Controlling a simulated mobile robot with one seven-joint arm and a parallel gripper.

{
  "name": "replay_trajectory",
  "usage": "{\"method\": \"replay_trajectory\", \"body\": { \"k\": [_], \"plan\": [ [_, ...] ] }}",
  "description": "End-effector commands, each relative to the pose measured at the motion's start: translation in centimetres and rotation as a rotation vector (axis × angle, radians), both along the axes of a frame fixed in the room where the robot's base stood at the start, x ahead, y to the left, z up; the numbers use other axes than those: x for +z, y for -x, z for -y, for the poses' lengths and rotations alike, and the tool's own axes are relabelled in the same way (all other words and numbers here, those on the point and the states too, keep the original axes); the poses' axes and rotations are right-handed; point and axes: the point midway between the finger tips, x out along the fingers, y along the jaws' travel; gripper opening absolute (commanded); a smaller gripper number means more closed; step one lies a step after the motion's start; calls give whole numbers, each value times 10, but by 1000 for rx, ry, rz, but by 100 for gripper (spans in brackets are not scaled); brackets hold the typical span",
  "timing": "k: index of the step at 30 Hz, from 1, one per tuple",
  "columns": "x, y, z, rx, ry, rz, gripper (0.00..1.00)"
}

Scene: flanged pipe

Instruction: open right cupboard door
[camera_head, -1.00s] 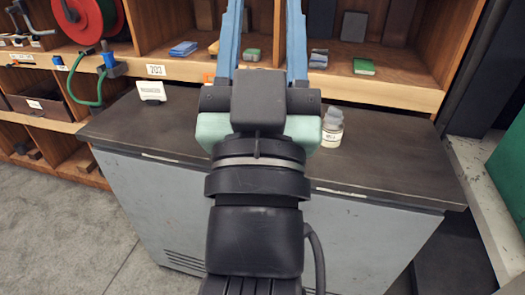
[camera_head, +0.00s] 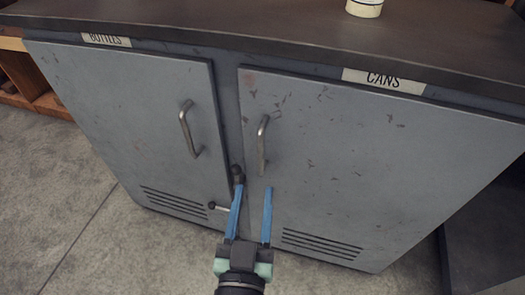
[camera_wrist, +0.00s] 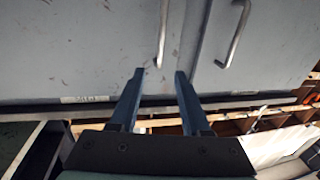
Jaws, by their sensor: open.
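The right cupboard door (camera_head: 345,160) is grey, scuffed, labelled CANS, and looks shut. Its upright metal bar handle (camera_head: 263,146) is near its left edge. My gripper (camera_head: 254,189) is open and empty, its two blue fingers pointing at the doors just below that handle in the head view. In the wrist view, which looks upside down, the same handle (camera_wrist: 162,35) lies ahead of the gap between my fingertips (camera_wrist: 159,72). The handle is not between the fingers. I cannot tell the exact distance.
The left door (camera_head: 125,125), labelled BOTTLES, has its own handle (camera_head: 188,130) and looks shut. A dark knob (camera_head: 237,172) and a short ball-ended lever (camera_head: 213,206) sit near the door seam by my left finger. A white container (camera_head: 364,8) stands on the countertop (camera_head: 270,35). Floor at left is clear.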

Motion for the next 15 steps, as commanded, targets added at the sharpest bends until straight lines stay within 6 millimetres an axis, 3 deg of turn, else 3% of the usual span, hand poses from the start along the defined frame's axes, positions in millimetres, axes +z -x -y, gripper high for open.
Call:
{"method": "replay_trajectory", "body": {
  "k": [5, 15],
  "plan": [
    [-4, -6, 0, 2, 0, -3, 47],
    [-3, -54, 5, 3, 0, -1, 47]
  ]
}}
